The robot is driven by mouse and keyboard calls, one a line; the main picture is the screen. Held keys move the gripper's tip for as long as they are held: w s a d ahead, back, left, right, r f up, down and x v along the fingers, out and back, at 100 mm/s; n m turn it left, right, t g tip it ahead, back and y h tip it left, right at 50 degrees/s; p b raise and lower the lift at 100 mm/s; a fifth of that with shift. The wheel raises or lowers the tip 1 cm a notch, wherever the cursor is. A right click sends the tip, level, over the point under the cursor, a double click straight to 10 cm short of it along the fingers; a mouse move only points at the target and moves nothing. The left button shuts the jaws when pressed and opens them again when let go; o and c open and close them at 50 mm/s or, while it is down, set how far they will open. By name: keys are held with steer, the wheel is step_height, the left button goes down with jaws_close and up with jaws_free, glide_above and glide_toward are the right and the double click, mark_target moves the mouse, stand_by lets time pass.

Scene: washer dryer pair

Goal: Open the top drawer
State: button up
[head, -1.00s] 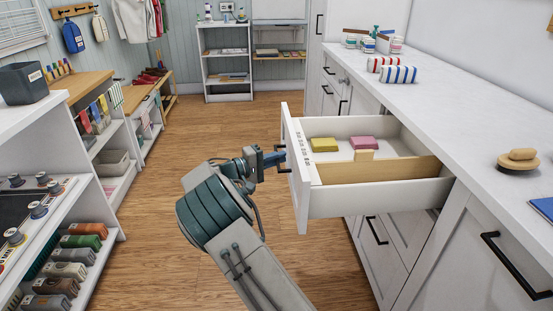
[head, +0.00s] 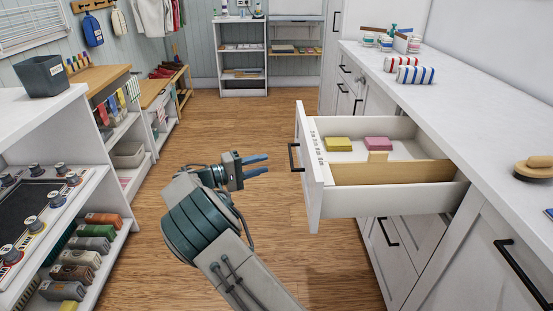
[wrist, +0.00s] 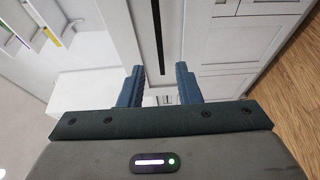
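The top drawer (head: 393,201) is pulled far out of the white cabinet on the right in the head view. Its black bar handle (head: 293,157) is on the front panel, facing left. Inside are a yellow block, a pink block and a wooden divider. My gripper (head: 268,164) is to the left of the handle, apart from it, with its blue fingers pointing at the drawer front. In the wrist view my gripper (wrist: 160,86) has its two fingers spread with nothing between them. The black handle (wrist: 158,45) shows beyond the fingertips there.
A white countertop (head: 440,110) runs along the right, with striped rolls (head: 415,75) and a wooden-handled brush (head: 535,168) on it. Shelves with knobs and folded items (head: 85,250) stand at the left. The wooden floor between is clear.

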steer(key=v, duration=0.3)
steer(key=shift+s+a, duration=0.1)
steer(key=shift+a, duration=0.1)
